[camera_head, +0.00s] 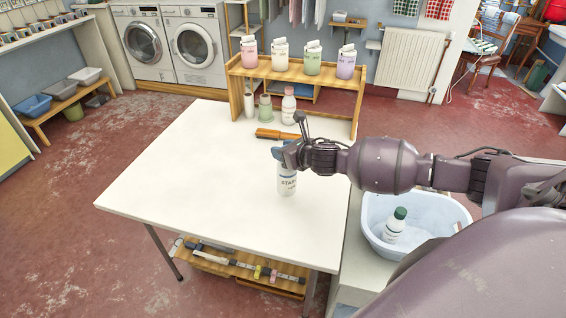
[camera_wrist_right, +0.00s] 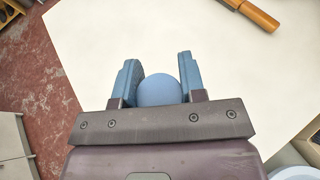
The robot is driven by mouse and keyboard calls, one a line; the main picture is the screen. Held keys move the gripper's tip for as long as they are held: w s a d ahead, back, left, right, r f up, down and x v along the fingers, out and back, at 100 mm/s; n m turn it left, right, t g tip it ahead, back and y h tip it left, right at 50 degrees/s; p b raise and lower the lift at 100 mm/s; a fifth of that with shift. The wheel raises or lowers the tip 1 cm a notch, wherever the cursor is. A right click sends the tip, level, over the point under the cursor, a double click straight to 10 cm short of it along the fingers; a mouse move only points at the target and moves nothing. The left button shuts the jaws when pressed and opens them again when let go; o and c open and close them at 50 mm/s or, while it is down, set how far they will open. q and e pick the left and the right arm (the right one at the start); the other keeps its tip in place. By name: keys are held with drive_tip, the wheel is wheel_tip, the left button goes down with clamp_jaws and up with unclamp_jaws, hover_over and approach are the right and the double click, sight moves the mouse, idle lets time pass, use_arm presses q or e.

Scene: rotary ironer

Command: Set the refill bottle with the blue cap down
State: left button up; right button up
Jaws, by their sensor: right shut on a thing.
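The refill bottle with the blue cap (camera_head: 287,183) is white with a dark label and stands upright at the white table's right part. Whether its base touches the table top cannot be told for sure. My right gripper (camera_head: 281,154) is around its top and hides most of the cap in the head view. In the right wrist view the round blue cap (camera_wrist_right: 158,90) sits between the two blue fingers of my right gripper (camera_wrist_right: 157,82), which is shut on it. My left gripper is in neither view.
The white table (camera_head: 180,170) is largely clear. A brush with a wooden handle (camera_head: 277,134) lies behind the bottle. A wooden shelf (camera_head: 300,78) with several bottles stands at the back. A pale basin (camera_head: 440,212) with a green-capped bottle (camera_head: 395,226) is at right.

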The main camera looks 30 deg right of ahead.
sight(287, 172)
wheel_tip(287, 172, down, 4)
drive_tip(key=shift+f+b, duration=0.15)
drive_tip(key=shift+b, duration=0.2)
drive_tip(key=shift+f, duration=0.2)
drive_tip(key=o, duration=1.1)
drive_tip(key=shift+o, duration=0.2)
